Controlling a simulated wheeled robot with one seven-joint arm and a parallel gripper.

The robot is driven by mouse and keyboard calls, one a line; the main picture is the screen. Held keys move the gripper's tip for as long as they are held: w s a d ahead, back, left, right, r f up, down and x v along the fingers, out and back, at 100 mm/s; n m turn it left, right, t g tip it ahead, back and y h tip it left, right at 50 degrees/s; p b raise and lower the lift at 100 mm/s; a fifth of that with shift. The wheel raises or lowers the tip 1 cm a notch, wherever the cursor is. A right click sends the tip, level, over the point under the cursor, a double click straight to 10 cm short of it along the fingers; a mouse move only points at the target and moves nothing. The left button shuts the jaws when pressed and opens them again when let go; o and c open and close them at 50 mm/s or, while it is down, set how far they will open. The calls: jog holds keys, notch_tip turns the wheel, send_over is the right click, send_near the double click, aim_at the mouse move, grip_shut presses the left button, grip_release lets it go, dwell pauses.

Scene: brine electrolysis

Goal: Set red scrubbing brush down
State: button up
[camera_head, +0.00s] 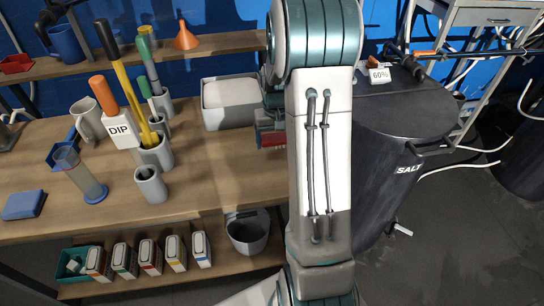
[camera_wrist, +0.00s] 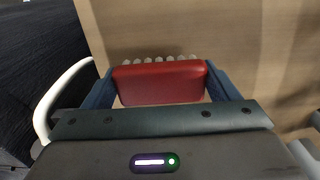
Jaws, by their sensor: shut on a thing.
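The red scrubbing brush (camera_wrist: 160,84) has a red block back and a row of pale bristle tufts along its far edge in the wrist view. My gripper (camera_wrist: 165,90) is shut on it, with a blue finger at each end. In the head view, a small red part of the brush (camera_head: 271,140) shows at the left of my arm, by the right part of the wooden bench (camera_head: 220,175). My arm hides the rest of the brush and most of the gripper there. I cannot tell whether the bristles touch the bench top.
A grey-white basin (camera_head: 230,118) stands just left and behind the brush. Grey cups (camera_head: 150,187), a measuring cylinder (camera_head: 82,180) and a DIP sign (camera_head: 121,133) stand further left. A dark SALT barrel (camera_head: 405,130) is right of my arm. The bench front between is clear.

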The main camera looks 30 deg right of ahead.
aim_at(272, 164)
jog(key=shift+s+a+f, duration=0.8)
jog(key=shift+a, duration=0.2)
jog(key=shift+f, duration=1.95)
jog(key=shift+f, duration=0.15)
jog(key=o, duration=1.1)
jog(key=shift+o, duration=0.2)
